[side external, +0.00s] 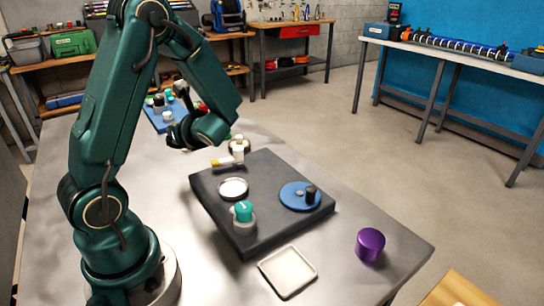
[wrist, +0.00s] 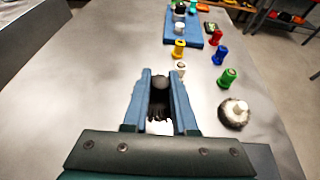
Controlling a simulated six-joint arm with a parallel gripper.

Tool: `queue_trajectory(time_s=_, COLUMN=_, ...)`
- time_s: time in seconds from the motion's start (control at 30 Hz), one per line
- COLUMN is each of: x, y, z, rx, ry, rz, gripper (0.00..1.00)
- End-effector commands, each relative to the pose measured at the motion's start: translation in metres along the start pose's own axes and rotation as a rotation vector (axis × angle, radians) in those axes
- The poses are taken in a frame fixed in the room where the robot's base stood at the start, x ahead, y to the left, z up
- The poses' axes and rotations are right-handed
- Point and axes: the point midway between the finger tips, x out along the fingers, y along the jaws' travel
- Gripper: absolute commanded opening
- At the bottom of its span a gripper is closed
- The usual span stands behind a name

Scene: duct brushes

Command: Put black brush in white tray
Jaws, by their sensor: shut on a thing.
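My gripper (wrist: 160,75) shows in the wrist view with its two blue fingers close together. It is shut on the black brush (wrist: 159,108), whose dark bristles show between the fingers. In the side view the fingers and the brush are hard to make out behind my dark wrist. The white tray (side external: 288,271) is a shallow square tray lying empty on the metal table, in front of the black platform. My gripper is well away from it, towards the far side of the table. The white tray is not clearly visible in the wrist view.
A black platform (side external: 262,227) bears a white round dish, a teal knob and a blue disc. A purple cylinder (side external: 370,244) stands right of the tray.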

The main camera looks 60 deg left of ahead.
Motion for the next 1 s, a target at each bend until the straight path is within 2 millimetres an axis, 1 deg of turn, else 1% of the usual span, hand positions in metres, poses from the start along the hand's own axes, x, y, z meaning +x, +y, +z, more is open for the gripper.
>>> queue_trajectory(time_s=0.03, x=0.010, y=0.011, z=-0.004, rx=-0.008, ry=0.001, rz=0.040, gripper=0.00)
queue_trajectory(time_s=0.1, x=0.018, y=0.021, z=-0.008, rx=-0.024, ry=0.001, rz=0.072, gripper=0.00)
queue_trajectory(time_s=0.23, x=0.026, y=0.031, z=-0.014, rx=-0.038, ry=0.001, rz=0.101, gripper=0.00)
queue_trajectory(time_s=0.5, x=0.037, y=0.032, z=-0.042, rx=-0.038, ry=0.002, rz=0.103, gripper=0.00)
queue_trajectory(time_s=0.77, x=0.043, y=0.031, z=-0.055, rx=-0.041, ry=0.001, rz=0.101, gripper=0.00)
queue_trajectory(time_s=1.0, x=0.052, y=0.031, z=-0.078, rx=-0.038, ry=0.001, rz=0.101, gripper=0.00)
